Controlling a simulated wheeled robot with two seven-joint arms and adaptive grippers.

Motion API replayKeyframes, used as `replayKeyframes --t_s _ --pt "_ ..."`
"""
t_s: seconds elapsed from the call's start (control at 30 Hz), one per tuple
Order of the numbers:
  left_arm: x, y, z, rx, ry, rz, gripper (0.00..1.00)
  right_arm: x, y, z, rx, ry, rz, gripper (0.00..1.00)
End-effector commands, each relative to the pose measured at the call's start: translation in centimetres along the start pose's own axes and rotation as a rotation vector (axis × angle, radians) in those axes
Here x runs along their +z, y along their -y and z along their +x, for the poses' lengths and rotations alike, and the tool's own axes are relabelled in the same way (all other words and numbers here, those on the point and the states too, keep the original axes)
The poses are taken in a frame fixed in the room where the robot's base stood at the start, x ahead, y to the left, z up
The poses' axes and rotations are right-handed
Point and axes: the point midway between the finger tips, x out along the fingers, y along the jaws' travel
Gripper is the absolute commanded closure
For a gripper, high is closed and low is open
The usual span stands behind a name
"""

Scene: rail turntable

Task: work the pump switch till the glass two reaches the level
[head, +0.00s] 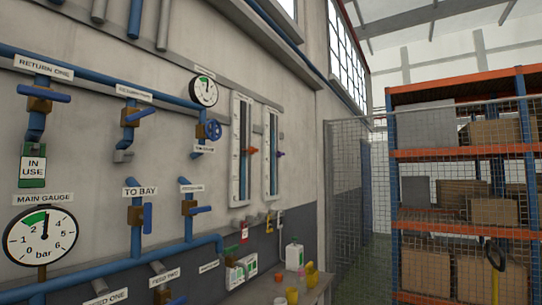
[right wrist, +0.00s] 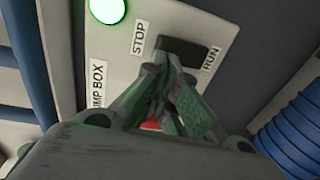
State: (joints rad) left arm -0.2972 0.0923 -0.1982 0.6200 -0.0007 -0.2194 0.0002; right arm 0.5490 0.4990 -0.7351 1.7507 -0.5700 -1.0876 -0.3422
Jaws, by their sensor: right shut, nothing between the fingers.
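In the right wrist view the pump box (right wrist: 118,48) has a pale panel with STOP and RUN labels and a bright green-rimmed lamp (right wrist: 107,10). A black switch (right wrist: 188,50) sits between the labels. My right gripper (right wrist: 172,76) is shut and empty, its tips at the switch's lower edge; I cannot tell if they touch it. My left gripper is out of view.
Blue pipes with valve handles (head: 57,96) and a main gauge (head: 40,240) line the left wall. A bench (head: 315,290) holds a white jug (head: 294,255) and yellow items. A mesh fence and racks stand right. Blue ribbed hose (right wrist: 290,135) is right of my right gripper.

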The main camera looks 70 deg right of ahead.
Motion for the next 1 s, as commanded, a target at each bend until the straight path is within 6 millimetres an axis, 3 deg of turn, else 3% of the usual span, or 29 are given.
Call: replayKeyframes --t_s 0.33,1.0 --pt "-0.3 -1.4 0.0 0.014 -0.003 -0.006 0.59 0.0 0.0 0.0 0.000 0.000 0.000 1.00" --pt "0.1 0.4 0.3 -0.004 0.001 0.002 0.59 0.0 -0.2 1.3 0.001 0.000 0.000 1.00"
